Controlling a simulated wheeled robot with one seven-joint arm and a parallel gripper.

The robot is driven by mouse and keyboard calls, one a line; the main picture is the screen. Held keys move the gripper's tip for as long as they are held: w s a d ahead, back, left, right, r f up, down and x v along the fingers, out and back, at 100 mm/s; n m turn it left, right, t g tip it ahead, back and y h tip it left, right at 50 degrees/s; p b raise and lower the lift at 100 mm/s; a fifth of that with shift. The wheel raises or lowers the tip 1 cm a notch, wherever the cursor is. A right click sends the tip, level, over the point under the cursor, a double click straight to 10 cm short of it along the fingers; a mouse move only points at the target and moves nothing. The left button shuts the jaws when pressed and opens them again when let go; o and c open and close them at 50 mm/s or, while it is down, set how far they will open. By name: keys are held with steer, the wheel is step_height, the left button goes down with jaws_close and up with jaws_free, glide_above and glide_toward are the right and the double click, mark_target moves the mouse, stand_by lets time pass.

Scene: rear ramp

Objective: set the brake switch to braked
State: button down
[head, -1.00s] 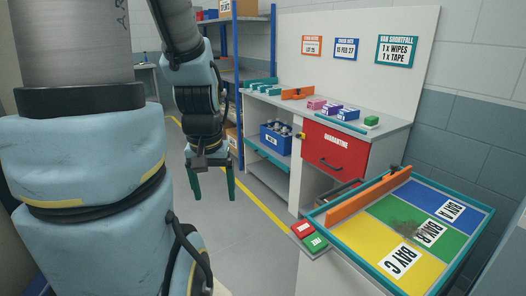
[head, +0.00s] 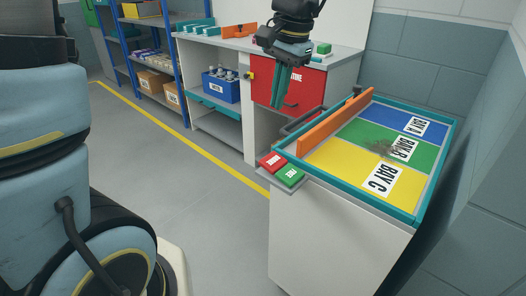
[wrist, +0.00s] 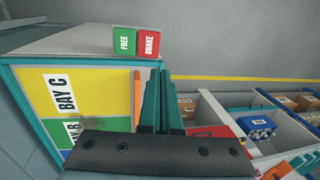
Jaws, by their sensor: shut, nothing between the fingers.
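The brake switch has a red BRAKE half (head: 271,161) and a green FREE half (head: 289,175), side by side on the near left corner of the ramp cabinet. In the wrist view, the red BRAKE half (wrist: 149,41) and the green FREE half (wrist: 124,40) stand beyond my fingertips. I cannot tell which half is pressed in. My gripper (head: 279,103) is shut and empty, its teal fingers pointing down. It is above the switch in the head picture and apart from it. The shut fingers also show in the wrist view (wrist: 162,75).
A teal-rimmed tray (head: 432,185) with coloured bays and an orange bar (head: 325,133) tops the cabinet beside the switch. The grey floor (head: 215,195) at left is clear.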

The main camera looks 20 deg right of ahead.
mark_target(270, 156)
steer(key=shift+s+d, duration=0.1)
steer(key=shift+d, duration=0.2)
steer(key=f, duration=0.4)
steer(key=w+a+f, duration=0.1)
steer(key=f, duration=0.4)
steer(key=w+f+p, duration=0.1)
steer(key=f, duration=0.3)
steer(key=shift+w+a+f, duration=0.15)
steer(key=shift+a+f, duration=0.05)
steer(key=shift+f, duration=0.15)
